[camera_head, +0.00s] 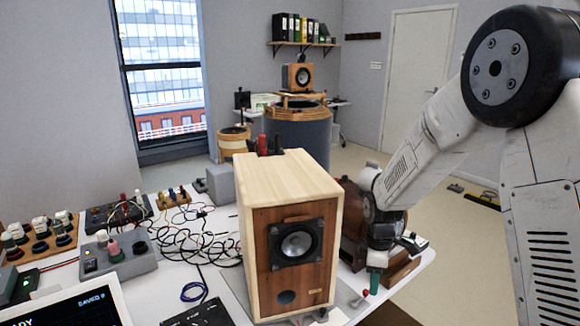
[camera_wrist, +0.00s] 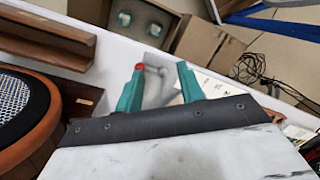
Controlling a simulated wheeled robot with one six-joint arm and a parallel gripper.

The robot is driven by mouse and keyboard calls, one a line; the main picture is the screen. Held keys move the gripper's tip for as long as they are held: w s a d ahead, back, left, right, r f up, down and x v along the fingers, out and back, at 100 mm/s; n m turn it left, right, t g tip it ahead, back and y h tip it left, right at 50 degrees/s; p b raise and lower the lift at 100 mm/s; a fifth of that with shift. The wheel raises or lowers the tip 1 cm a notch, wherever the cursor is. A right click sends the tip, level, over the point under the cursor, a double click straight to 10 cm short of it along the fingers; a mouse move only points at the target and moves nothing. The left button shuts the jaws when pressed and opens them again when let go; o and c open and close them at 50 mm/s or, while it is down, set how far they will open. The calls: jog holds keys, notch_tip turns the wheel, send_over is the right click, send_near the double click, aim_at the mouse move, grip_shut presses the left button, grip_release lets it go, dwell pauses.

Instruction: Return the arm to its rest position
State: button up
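My arm comes in from the right in the head view and bends down to the table's right edge. My gripper (camera_head: 374,282) points down beside the right side of a wooden speaker (camera_head: 255,245), partly hidden by my wrist. In the wrist view, the two green fingers of my gripper (camera_wrist: 160,72) are apart, with no held object visible between them. A small red ball (camera_wrist: 140,67) shows at the left fingertip; I cannot tell if it touches. A pale curved thing shows beyond the fingers.
The white table (camera_head: 165,286) holds tangled black cables (camera_head: 185,235), switch boxes (camera_head: 125,258) and a screen (camera_head: 65,305). A dark wooden piece (camera_head: 353,225) stands close behind my wrist. An open cardboard box (camera_wrist: 150,22) lies beyond the table edge. Floor (camera_head: 450,245) shows at right.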

jog(key=s+d+r+m+t, duration=0.1)
jog(key=s+r+m, duration=0.6)
jog(key=s+r, duration=0.5)
jog(key=s+d+r+m+t, duration=0.1)
jog(key=s+r+m, duration=0.6)
jog(key=s, duration=1.1)
jog(key=shift+s+d+r+t, duration=0.3)
jog(key=shift+s+d+r, duration=0.1)
jog(key=shift+r, duration=1.95)
